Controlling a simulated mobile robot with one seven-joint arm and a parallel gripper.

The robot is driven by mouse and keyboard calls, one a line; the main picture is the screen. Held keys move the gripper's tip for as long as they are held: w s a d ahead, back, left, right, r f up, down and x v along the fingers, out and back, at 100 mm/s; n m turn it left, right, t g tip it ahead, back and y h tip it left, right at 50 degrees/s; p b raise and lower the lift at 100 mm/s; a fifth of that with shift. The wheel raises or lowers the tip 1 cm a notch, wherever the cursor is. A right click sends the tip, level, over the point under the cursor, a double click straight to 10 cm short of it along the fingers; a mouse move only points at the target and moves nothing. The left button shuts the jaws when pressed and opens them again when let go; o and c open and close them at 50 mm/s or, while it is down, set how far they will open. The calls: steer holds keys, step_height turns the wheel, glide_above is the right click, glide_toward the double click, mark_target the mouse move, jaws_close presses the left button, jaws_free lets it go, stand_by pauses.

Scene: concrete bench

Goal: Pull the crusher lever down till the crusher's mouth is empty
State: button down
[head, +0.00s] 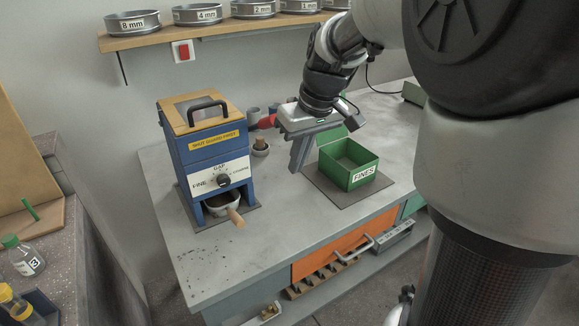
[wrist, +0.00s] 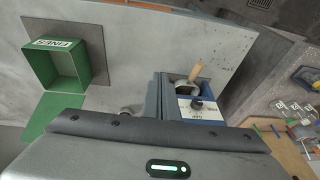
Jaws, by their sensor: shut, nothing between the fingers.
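The blue crusher (head: 212,155) stands at the left of the bench, with a yellow top and a black handle (head: 207,110); its mouth's contents cannot be made out. A red grip (head: 267,121) shows just right of and behind the crusher, beside a grey round part; it looks like the lever, partly hidden by my arm. My gripper (head: 297,160) is shut and empty, pointing down above the bench between the crusher and the green FINES box. In the wrist view my fingers (wrist: 159,95) lie close together, with the crusher (wrist: 196,106) just right of them.
A pan with a wooden handle (head: 235,216) sits under the crusher, its handle jutting forward. The green FINES box (head: 364,177) stands on a dark mat right of my gripper. A small brown-topped item (head: 260,146) stands behind. Sieves line the wall shelf (head: 165,38).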

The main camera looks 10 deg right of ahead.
steer(key=v, duration=0.3)
steer(key=shift+w+r, duration=0.1)
steer(key=shift+r, duration=0.2)
stand_by(0.7)
steer(key=s+a+r+m+t+h, duration=0.1)
steer(key=s+a+m+t+h, duration=0.2)
steer(key=s, duration=1.6)
step_height(320, 180, up, 17)
steer(key=d+y+p, duration=0.1)
steer(key=p, duration=1.6)
steer(key=shift+s+m+p, duration=0.2)
steer(key=shift+m+p, duration=0.2)
